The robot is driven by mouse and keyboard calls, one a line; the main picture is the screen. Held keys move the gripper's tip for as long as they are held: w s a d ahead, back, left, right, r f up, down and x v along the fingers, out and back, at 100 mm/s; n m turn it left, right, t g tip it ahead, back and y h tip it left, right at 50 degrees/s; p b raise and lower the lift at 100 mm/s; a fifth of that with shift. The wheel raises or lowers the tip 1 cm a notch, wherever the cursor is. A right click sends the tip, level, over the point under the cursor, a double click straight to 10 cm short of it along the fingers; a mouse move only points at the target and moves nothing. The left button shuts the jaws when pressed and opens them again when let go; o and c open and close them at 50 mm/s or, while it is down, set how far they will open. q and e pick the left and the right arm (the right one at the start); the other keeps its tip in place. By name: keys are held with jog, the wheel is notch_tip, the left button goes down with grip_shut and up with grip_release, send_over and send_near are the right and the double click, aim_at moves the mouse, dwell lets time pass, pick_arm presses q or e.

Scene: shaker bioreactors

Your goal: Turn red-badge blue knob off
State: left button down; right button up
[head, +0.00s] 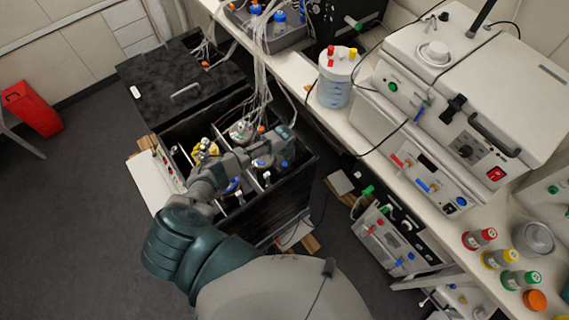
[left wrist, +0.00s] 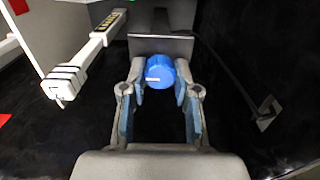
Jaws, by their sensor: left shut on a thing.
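In the left wrist view, a round blue knob (left wrist: 160,73) sits on a dark grey block (left wrist: 160,45). My left gripper (left wrist: 160,86) has its two fingers on either side of the knob, shut on it. In the head view my left arm reaches from the bottom over the open black box (head: 285,195), and the left gripper (head: 270,148) is down among the fittings inside. The held knob cannot be made out there. A red badge next to the knob cannot be made out in either view. My right gripper is not in view.
A white bar (left wrist: 92,48) with a yellow-and-black label lies left of the fingers in the left wrist view. In the head view, tubes (head: 262,85) hang into the box. A white bench machine (head: 480,75) stands right; a red bin (head: 30,108) stands left on open floor.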

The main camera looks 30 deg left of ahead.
pick_arm(q)
jog(key=shift+w+a+r, duration=0.1)
jog(key=shift+w, duration=0.05)
dwell(0.3)
jog(key=c, duration=0.9)
grip_release()
jog(key=shift+o, duration=0.2)
notch_tip(320, 180, up, 12)
jog(key=shift+f, duration=0.2)
